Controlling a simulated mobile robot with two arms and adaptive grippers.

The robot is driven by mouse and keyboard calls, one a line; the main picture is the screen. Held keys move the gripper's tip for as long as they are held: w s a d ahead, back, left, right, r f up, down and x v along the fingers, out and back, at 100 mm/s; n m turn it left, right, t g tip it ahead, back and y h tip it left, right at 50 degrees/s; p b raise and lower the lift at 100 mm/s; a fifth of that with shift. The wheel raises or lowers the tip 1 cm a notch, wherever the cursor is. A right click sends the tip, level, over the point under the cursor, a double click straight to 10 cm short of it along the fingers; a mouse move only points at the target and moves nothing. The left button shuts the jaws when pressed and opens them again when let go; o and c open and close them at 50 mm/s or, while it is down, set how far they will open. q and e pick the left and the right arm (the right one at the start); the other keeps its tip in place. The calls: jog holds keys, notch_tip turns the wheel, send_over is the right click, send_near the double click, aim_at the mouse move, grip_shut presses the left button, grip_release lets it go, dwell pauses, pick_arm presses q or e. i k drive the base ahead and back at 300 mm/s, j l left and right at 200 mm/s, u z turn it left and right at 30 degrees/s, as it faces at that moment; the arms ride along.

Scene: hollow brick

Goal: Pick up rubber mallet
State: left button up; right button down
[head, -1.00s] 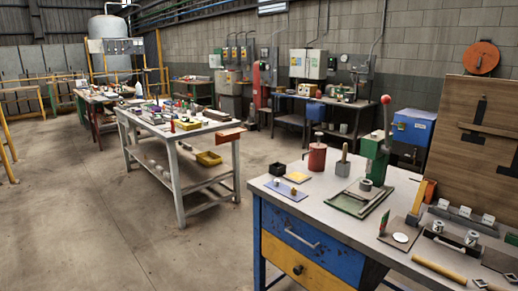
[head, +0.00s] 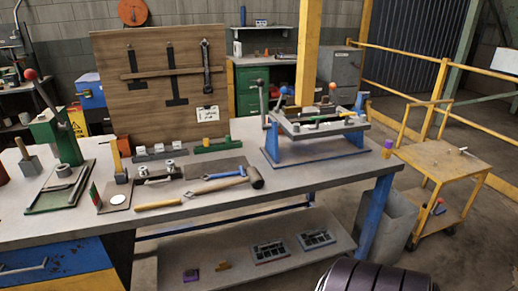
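The rubber mallet (head: 257,178) lies on the near part of the grey workbench top (head: 320,178), right of centre in the head view. Its dark head is at the right end, and its light wooden handle points left. A blue-handled wrench (head: 222,176) lies just behind the handle. A separate-looking wooden handle (head: 158,205) lies to the left, near the bench's front edge. Neither of my grippers is in view.
A wooden tool board (head: 150,95) stands at the bench's back. A blue-legged fixture (head: 318,130) is to the right of the mallet, and a green press (head: 55,140) to the left. A yellow cart (head: 445,160) stands off the right end. Bare top lies around the mallet's head.

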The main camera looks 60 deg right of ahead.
aim_at(257, 182)
jog(key=z, duration=1.65)
jog(key=i+j+z, duration=0.25)
jog(key=i+j, duration=0.55)
jog(key=i, duration=0.1)
